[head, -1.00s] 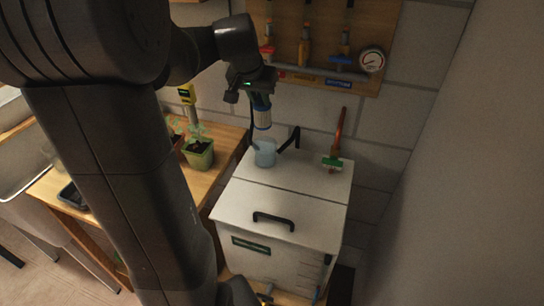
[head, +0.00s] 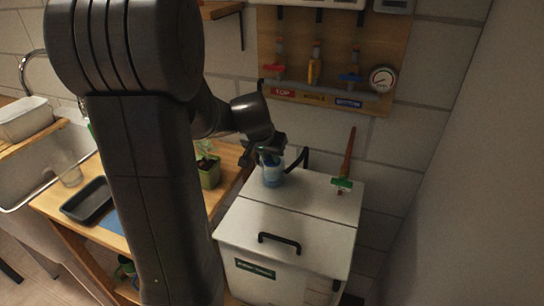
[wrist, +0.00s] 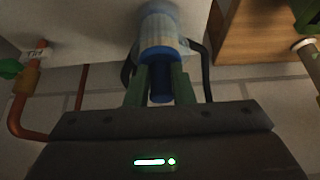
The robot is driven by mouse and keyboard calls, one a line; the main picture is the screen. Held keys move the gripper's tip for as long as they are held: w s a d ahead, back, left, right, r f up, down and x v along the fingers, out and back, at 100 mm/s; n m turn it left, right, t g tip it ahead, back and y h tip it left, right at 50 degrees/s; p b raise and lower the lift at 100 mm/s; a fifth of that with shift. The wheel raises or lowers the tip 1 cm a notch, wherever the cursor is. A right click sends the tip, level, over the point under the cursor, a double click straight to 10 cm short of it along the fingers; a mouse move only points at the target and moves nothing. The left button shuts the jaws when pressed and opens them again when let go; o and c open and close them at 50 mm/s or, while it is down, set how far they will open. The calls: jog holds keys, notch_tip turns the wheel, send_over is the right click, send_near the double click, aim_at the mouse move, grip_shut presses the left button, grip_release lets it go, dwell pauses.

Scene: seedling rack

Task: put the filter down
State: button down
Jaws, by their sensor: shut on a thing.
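The filter is a cylinder with blue ends; its blue end (wrist: 160,90) shows between my green fingers in the wrist view. My gripper (wrist: 160,77) is shut on it. In the head view my gripper (head: 267,150) is right above a translucent blue cup (head: 273,179) on the white lid (head: 315,195). The filter's far end points down into the cup. My gripper and the cup wall hide most of the filter, so I cannot tell whether it touches the cup's bottom.
A copper pipe with a green valve (head: 342,184) rises to the right. A potted seedling (head: 209,172) is on the wooden bench to the left. The lid's front half is clear apart from a black handle (head: 280,243).

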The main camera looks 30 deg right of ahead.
jog(key=shift+w+d+f, duration=0.2)
jog(key=shift+w+d, duration=0.1)
jog(key=shift+d, duration=0.15)
jog(key=shift+a+f+b, duration=0.2)
jog(key=shift+f+b, duration=0.25)
jog(key=shift+b, duration=0.05)
jog(key=c, duration=1.3)
grip_release()
jog(key=shift+s+a, duration=0.1)
jog(key=shift+s, duration=0.05)
jog(key=shift+o, duration=0.2)
jog(key=shift+r, duration=0.1)
jog(key=shift+r+p, duration=0.55)
jog(key=shift+p, duration=0.15)
jog(key=v, duration=1.1)
jog(key=shift+a+r, duration=0.15)
jog(key=shift+r, duration=0.15)
jog(key=shift+s+f, duration=0.1)
